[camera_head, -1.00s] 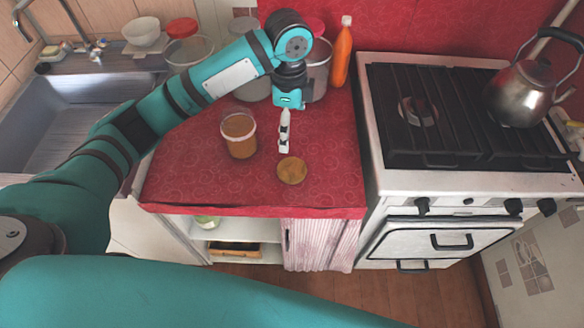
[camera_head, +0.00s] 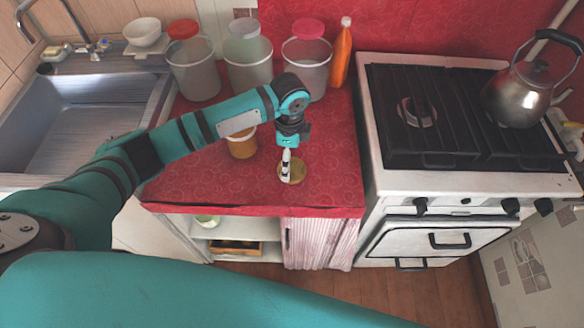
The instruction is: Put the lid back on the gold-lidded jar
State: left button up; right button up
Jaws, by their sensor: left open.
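The gold lid (camera_head: 298,172) lies flat on the red counter, near its front edge. My left gripper (camera_head: 287,178) is open and points down at the lid, covering its left part; I cannot tell whether it touches the lid. The jar (camera_head: 242,147) with amber contents stands upright on the counter, to the left of and behind the lid. My left arm crosses in front of the jar's upper part, so its mouth is hidden. My right gripper is out of view.
Several tall containers stand at the back of the counter, one a grey pot with a pink lid (camera_head: 308,72), beside an orange bottle (camera_head: 341,52). A stove with a kettle (camera_head: 519,92) is on the right, a sink (camera_head: 85,130) on the left. The counter's front right is clear.

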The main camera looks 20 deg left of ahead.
aim_at(291, 168)
pick_arm(q)
jog(key=shift+f, duration=0.1)
jog(key=f+p, duration=0.1)
jog(key=f, duration=0.4)
jog(key=shift+w, duration=0.2)
jog(key=c, duration=0.9)
